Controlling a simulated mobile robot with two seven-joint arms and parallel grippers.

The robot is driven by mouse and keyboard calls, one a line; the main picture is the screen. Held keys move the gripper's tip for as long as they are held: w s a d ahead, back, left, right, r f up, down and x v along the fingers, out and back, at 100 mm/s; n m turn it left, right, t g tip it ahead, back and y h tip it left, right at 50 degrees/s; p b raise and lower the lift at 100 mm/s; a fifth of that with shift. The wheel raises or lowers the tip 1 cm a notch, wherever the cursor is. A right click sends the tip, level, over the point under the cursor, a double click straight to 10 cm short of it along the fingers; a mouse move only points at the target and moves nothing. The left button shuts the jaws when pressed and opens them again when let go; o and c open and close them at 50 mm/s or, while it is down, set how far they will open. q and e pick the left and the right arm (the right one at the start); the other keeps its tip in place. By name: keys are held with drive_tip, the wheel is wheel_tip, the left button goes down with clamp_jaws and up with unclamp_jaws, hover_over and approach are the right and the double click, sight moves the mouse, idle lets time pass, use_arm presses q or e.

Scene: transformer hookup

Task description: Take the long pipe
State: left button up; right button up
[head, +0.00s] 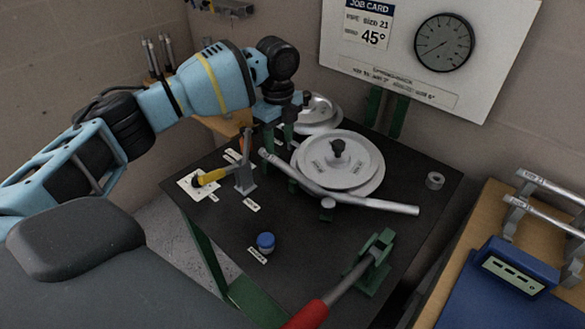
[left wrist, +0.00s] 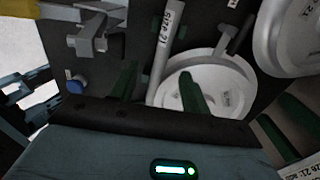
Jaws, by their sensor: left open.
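A long silver pipe (head: 345,202) lies across the dark bench in front of a round bending wheel (head: 338,160). In the left wrist view, a silver pipe marked SIZE 21 (left wrist: 166,42) runs up the picture between my green fingers. My left gripper (head: 280,132) is open and hangs above the back of the bench, near the pipe's left end; its fingers also show in the left wrist view (left wrist: 157,82). They look apart from the pipe, but the exact gap is hard to tell. My right gripper is not in view.
A rack with marked pipes (head: 545,185) and a blue box (head: 517,265) is at right.

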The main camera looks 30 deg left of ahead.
sight(283, 162)
use_arm(q)
drive_tip(key=shift+w+d+f, duration=0.1)
drive_tip(key=shift+f, duration=1.7)
drive_tip(key=shift+w+d+f, duration=0.1)
drive_tip(key=shift+f, duration=1.65)
clamp_jaws()
